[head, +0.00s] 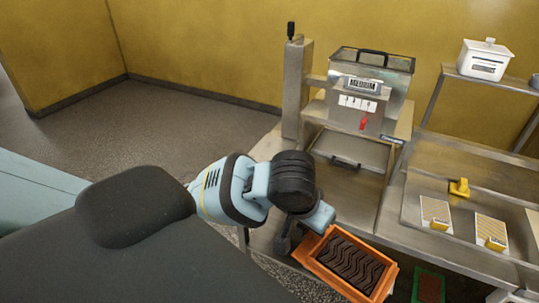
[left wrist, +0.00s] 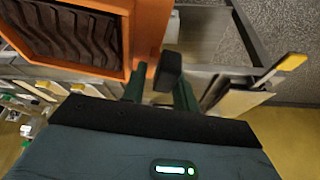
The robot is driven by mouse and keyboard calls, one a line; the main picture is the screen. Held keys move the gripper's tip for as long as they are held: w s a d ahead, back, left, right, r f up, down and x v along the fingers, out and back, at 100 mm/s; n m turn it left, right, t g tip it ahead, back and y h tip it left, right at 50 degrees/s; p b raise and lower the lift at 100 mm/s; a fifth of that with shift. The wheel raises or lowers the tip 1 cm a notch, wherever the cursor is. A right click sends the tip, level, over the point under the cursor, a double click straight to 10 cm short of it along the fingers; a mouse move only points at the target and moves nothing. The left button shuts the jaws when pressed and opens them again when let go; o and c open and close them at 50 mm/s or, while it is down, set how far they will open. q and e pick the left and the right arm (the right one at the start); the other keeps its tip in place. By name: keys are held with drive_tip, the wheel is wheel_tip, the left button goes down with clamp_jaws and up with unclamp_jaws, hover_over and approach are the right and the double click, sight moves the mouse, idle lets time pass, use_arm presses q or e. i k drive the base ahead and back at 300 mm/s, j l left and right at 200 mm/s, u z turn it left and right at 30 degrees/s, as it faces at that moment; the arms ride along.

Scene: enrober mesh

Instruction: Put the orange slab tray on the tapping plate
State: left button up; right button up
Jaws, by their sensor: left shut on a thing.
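The orange slab tray (head: 318,270) holds a dark brown slab with wavy ridges and is at the bottom centre of the head view. In the left wrist view its orange wall (left wrist: 150,35) fills the upper left. My left gripper (head: 308,222) is at the tray's upper left end. In the left wrist view the two fingers (left wrist: 160,90) are on either side of a dark block beside the tray, and the gripper is shut on the tray there. I cannot tell for sure which surface is the tapping plate. My right gripper is not in view.
A steel machine (head: 362,100) with a hopper stands behind the tray. To the right is a steel bench (head: 455,262) with striped cards and yellow pieces. A white container (head: 485,60) sits on a shelf.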

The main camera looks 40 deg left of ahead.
sight(268, 156)
drive_tip(key=i+l, duration=0.15)
drive_tip(key=i, duration=0.65)
drive_tip(key=i+u, duration=0.1)
drive_tip(key=u, duration=1.1)
